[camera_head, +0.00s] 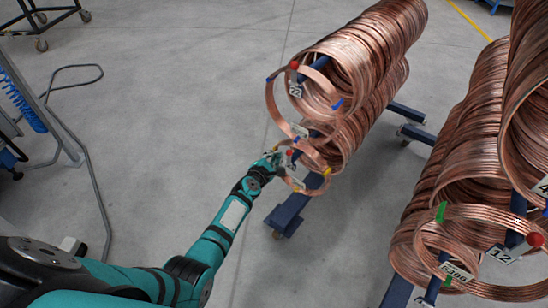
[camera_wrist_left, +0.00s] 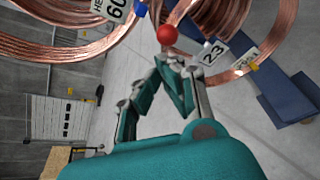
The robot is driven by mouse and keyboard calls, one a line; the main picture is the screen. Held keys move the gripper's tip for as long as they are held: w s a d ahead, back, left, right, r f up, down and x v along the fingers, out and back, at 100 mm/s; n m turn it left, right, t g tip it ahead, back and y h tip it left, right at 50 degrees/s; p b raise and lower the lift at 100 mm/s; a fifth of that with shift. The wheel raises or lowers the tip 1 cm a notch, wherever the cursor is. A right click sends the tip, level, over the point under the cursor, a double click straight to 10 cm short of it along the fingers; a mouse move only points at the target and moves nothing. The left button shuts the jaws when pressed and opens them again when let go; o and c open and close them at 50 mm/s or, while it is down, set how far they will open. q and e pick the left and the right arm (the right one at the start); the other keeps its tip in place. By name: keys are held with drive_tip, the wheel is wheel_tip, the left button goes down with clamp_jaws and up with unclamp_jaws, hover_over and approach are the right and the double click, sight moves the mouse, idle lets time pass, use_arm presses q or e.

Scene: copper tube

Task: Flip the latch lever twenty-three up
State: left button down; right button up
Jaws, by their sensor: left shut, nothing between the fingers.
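Latch lever 23 ends in a red ball knob (camera_wrist_left: 167,34), with a white tag marked 23 (camera_wrist_left: 213,52) beside it in the left wrist view. In the head view the red knob (camera_head: 290,153) is small, at the lower coil's front end. My left gripper (camera_wrist_left: 176,62) is shut and empty, its fingertips just below the knob in the wrist view; I cannot tell whether they touch it. In the head view my left gripper (camera_head: 277,157) is just left of the knob. The lever's shaft is mostly hidden. My right gripper is not in view.
Copper tube coils (camera_head: 365,45) hang on a blue rack (camera_head: 288,213) behind the lever. Another red knob with tag 22 (camera_head: 295,90) is above. A second coil stack (camera_head: 455,160) stands at the right. The grey floor (camera_head: 180,110) left of the rack is mostly clear.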

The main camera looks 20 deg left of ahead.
use_arm(q)
drive_tip(key=v, duration=0.8)
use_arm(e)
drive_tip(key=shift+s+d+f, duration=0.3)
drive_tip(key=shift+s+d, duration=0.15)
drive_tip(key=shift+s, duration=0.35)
